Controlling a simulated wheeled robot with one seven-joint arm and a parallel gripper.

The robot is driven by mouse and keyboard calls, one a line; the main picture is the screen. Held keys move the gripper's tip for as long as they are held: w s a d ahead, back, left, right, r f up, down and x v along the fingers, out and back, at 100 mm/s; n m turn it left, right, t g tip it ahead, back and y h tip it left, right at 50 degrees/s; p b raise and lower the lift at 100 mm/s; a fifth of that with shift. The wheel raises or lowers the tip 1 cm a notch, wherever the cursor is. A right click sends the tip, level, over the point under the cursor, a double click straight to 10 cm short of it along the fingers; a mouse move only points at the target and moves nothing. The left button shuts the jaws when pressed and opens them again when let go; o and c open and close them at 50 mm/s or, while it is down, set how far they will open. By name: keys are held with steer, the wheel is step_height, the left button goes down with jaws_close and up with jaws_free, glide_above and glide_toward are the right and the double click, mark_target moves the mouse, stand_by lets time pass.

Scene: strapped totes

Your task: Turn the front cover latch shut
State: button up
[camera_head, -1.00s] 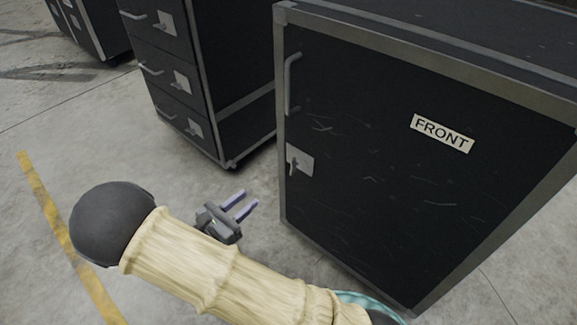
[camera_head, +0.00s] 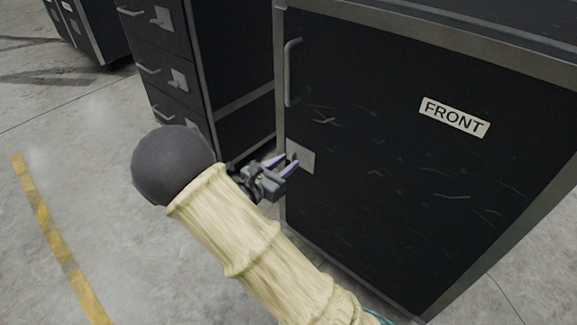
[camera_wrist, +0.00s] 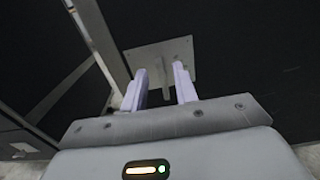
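The front cover (camera_head: 400,170) is a black panel with a grey metal frame and a FRONT label (camera_head: 455,117). Its latch plate (camera_head: 306,157) sits low on the left edge, below a grey handle. In the wrist view the plate (camera_wrist: 183,57) is straight ahead, and the latch lever (camera_wrist: 164,82) points toward me between my fingers. My gripper (camera_head: 290,163) is at the plate. In the wrist view its two pale purple fingers (camera_wrist: 160,88) are apart, one on each side of the lever, with gaps showing. In the head view my gripper partly hides the latch.
A black drawer case (camera_head: 235,70) with several handles and latches stands to the left, close to the cover's frame. Another dark case (camera_head: 95,30) is at the far left. Open concrete floor with a yellow line (camera_head: 55,240) lies at left.

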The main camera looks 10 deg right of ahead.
steer(key=shift+x, duration=0.9)
jaws_close()
